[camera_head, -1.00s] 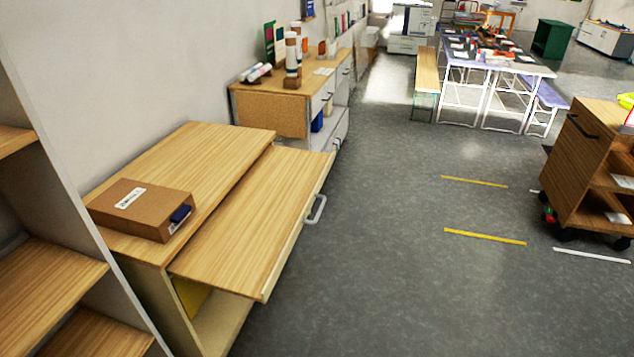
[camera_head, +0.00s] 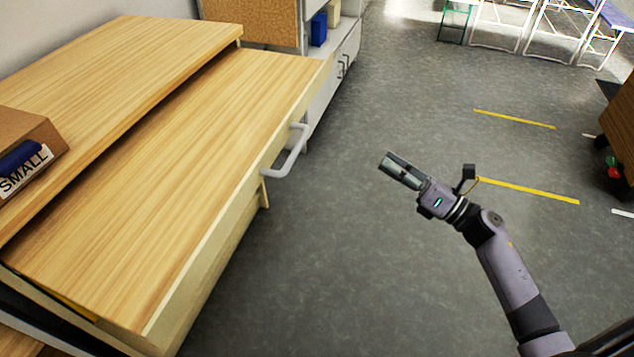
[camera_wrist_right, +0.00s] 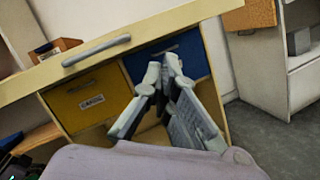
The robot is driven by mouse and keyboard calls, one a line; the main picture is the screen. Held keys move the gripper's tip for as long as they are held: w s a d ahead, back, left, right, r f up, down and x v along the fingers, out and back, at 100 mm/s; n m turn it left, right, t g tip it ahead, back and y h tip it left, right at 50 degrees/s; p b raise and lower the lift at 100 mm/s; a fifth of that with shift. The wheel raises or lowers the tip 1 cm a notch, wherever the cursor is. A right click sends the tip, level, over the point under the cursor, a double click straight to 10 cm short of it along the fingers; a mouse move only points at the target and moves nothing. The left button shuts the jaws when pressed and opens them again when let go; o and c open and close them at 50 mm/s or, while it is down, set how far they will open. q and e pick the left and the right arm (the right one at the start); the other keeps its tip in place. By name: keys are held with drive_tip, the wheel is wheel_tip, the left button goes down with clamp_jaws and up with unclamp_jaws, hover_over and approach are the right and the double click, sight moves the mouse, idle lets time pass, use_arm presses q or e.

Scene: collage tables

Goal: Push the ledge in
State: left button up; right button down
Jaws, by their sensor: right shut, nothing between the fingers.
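The ledge (camera_head: 190,150) is a pale wooden board pulled out from under the top of a wooden cabinet (camera_head: 130,60). A light grey handle (camera_head: 287,158) sits on its front edge. It also shows in the right wrist view, where the handle (camera_wrist_right: 96,50) runs along the front edge. My right gripper (camera_head: 388,163) is shut and empty, out over the floor to the right of the handle and apart from it. In the wrist view its fingers (camera_wrist_right: 165,62) point toward the cabinet front. My left gripper is not in view.
A cardboard box (camera_head: 28,140) labelled SMALL lies on the cabinet top. Yellow (camera_wrist_right: 85,105) and blue (camera_wrist_right: 165,60) bins sit below the ledge. A white-fronted cabinet (camera_head: 335,60) stands behind. A wooden cart (camera_head: 618,125) is at the right. The floor between is clear.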

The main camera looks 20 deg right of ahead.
drive_tip(key=s+a+r+n+g+y+b, duration=0.25)
drive_tip(key=s+a+n+g+y, duration=0.2)
drive_tip(key=n, duration=0.55)
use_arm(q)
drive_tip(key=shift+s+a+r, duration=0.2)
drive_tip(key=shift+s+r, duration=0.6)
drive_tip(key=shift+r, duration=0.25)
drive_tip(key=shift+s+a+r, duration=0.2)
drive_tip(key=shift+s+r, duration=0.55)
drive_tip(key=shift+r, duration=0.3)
use_arm(e)
drive_tip(key=x, duration=1.3)
drive_tip(key=shift+w+a+f+h, duration=0.25)
drive_tip(key=shift+w+a+h, duration=0.05)
drive_tip(key=shift+a+h, duration=0.05)
drive_tip(key=shift+g, duration=0.25)
